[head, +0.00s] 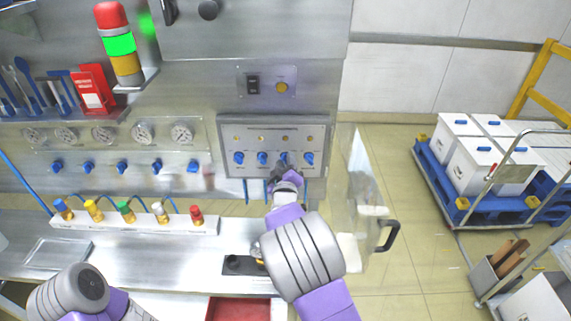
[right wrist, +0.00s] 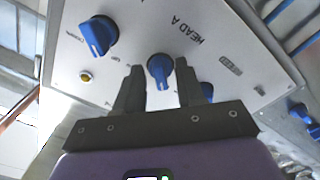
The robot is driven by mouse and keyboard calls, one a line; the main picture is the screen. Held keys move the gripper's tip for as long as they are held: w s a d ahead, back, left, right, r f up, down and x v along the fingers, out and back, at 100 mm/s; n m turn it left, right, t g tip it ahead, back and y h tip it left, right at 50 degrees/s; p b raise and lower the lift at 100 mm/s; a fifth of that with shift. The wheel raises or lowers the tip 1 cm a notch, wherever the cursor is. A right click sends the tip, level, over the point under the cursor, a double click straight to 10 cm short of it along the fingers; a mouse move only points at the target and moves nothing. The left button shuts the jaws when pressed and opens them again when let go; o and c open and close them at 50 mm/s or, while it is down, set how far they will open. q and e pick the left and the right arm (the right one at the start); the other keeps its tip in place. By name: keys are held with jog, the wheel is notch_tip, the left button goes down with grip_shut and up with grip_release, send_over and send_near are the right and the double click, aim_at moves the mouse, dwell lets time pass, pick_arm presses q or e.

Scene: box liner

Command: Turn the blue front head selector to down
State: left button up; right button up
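The control panel (head: 272,142) carries a row of blue selector knobs. My right gripper (head: 282,174) is at the third knob from the left (head: 284,157), partly covering it. In the right wrist view this blue knob (right wrist: 160,70) shows between the two fingertips of the gripper (right wrist: 159,80), beside printed text "HEAD A". The fingers stand on either side with small gaps visible, so the gripper looks open around it. The knob's exact pointing is hard to read. My left arm shows at the lower left of the head view; its gripper is out of frame.
Neighbouring blue knobs (head: 308,158) (head: 262,157) sit close on both sides. A clear open door (head: 358,190) with a black handle (head: 388,236) stands right of the panel. Several coloured-capped fittings stand on a white block (head: 135,225) to the left. A red tray (head: 238,309) lies below.

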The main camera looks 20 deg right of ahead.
grip_shut()
jog(key=shift+f+m+b, duration=0.1)
jog(key=shift+m+b, duration=7.05)
jog(key=shift+m, duration=1.75)
